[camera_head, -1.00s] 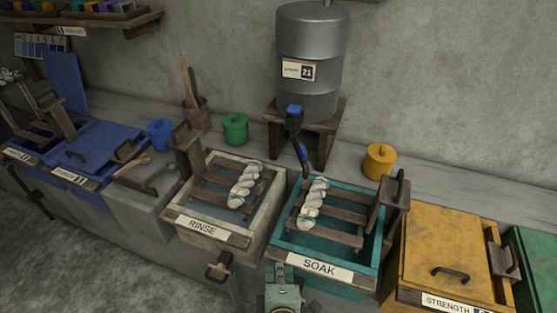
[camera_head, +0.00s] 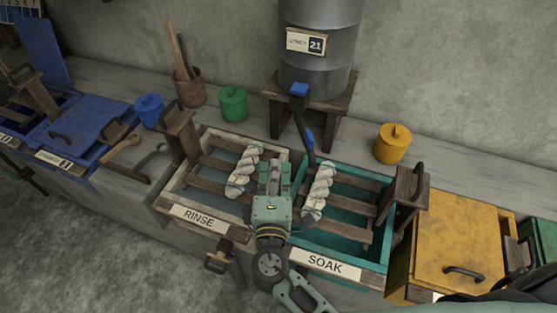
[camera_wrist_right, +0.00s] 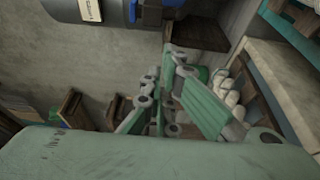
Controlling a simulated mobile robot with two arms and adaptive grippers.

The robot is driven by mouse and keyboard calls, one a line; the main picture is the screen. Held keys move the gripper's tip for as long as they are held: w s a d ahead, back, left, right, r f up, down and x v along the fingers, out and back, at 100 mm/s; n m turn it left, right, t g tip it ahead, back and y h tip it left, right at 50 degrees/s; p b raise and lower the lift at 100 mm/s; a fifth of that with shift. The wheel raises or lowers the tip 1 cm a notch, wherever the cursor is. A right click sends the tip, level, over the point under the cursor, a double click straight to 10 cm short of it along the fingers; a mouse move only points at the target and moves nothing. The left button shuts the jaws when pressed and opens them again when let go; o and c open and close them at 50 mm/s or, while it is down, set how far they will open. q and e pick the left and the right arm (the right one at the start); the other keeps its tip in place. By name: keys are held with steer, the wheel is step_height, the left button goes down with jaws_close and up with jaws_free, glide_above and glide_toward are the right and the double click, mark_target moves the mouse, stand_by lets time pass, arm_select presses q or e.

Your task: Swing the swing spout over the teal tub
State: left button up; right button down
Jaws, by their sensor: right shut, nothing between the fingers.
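The swing spout (camera_head: 304,120) is a dark pipe with blue parts below the grey tank (camera_head: 318,70). It points forward and down, its lower end near the back left corner of the teal tub (camera_head: 337,268), labelled SOAK. My right gripper (camera_head: 274,165) is shut and empty, raised in front of the spout and a little left of it, over the border between the RINSE and SOAK tubs. It hides part of both tub rims. In the right wrist view, the gripper's fingers (camera_wrist_right: 170,75) show below the tank and a blue part. My left gripper is not in view.
A twisted white hank (camera_head: 319,190) lies on the teal tub's slats, another (camera_head: 244,170) on the rinse tub's (camera_head: 198,217). A wooden upright (camera_head: 408,200) stands at the teal tub's right side. A yellow pot (camera_head: 393,145) and green pot (camera_head: 233,104) stand behind.

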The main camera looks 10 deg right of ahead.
mark_target(305, 137)
steer(key=w+d+p, duration=0.4)
steer(key=w+d, duration=0.2)
steer(key=w, duration=0.1)
steer(key=shift+d, duration=0.1)
stand_by(0.4)
